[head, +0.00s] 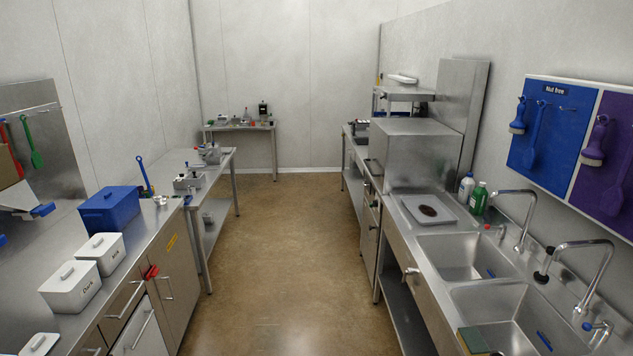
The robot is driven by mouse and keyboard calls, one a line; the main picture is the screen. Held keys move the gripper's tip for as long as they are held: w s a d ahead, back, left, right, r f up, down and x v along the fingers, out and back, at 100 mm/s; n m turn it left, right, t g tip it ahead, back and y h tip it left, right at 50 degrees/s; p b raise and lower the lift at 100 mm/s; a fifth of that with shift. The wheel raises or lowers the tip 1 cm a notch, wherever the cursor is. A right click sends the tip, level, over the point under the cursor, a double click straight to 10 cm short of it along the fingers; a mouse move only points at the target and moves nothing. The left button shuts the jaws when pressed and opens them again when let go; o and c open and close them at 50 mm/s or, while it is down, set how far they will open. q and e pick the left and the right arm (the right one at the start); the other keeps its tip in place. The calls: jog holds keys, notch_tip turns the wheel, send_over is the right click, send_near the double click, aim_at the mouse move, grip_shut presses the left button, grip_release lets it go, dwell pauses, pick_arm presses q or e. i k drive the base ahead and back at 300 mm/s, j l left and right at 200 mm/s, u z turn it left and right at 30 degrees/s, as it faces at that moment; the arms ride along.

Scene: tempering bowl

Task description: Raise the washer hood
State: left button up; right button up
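The washer hood (408,160) is a boxy stainless steel cover on the right-hand counter line, beyond the sinks. It looks lowered, with its bottom edge down near counter level. A tall steel panel (467,95) stands upright behind it against the right wall. I cannot make out a handle on the hood. What is under the hood is hidden.
A grey tray (410,207) with a dark brown patch lies just in front of the hood. Bottles (478,198) and sinks (458,255) with taps line the right. A left counter holds a blue box (109,212) and white tubs (70,290). The aisle floor (275,240) is clear.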

aim_at(406, 156)
jog(key=i, duration=1.15)
jog(key=i+z, duration=0.1)
jog(key=i, duration=1.05)
jog(key=i+j, duration=0.2)
jog(key=i, duration=0.95)
jog(key=i+j, duration=0.1)
jog(key=i, duration=1.05)
jog(key=l+z, duration=0.05)
